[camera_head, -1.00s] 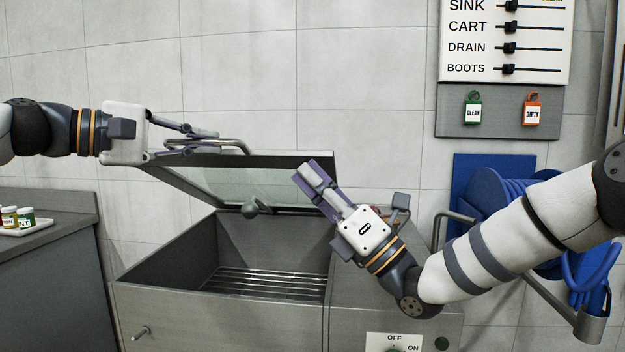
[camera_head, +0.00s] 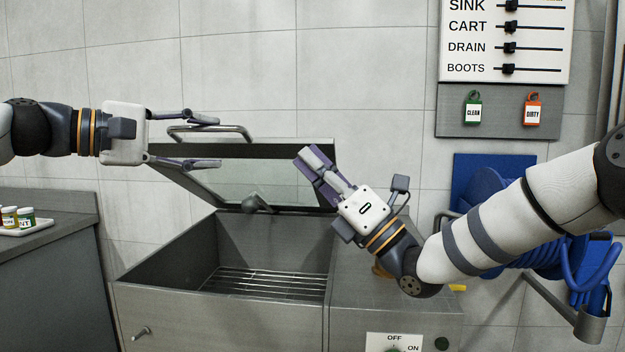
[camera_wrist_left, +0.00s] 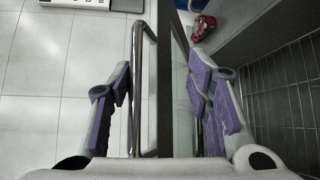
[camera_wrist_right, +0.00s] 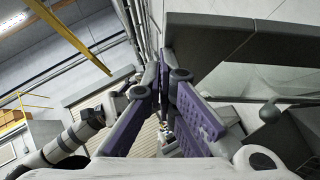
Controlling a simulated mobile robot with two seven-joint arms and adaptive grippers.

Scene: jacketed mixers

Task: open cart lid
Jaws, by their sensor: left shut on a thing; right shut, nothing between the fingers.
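The cart lid (camera_head: 268,151) is a glass-windowed metal panel, tilted up and open at the back of the grey cart (camera_head: 205,318). Its bar handle (camera_head: 243,131) is at the top edge. My left gripper (camera_head: 217,142) is at the lid's upper left, its fingers set wide around handle and lid edge. In the left wrist view, handle (camera_wrist_left: 136,95) and lid edge (camera_wrist_left: 171,100) lie between the fingers (camera_wrist_left: 162,80). My right gripper (camera_head: 312,158) is shut and empty at the lid's right edge, hiding part of it. The right wrist view shows its fingertips (camera_wrist_right: 164,62) together.
The cart's open basin holds a wire rack (camera_head: 265,283). A dark round knob (camera_head: 250,204) is by the lid's lower part. A blue hose reel (camera_head: 497,200) hangs at the right. A counter (camera_head: 45,240) with small jars stands at the left.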

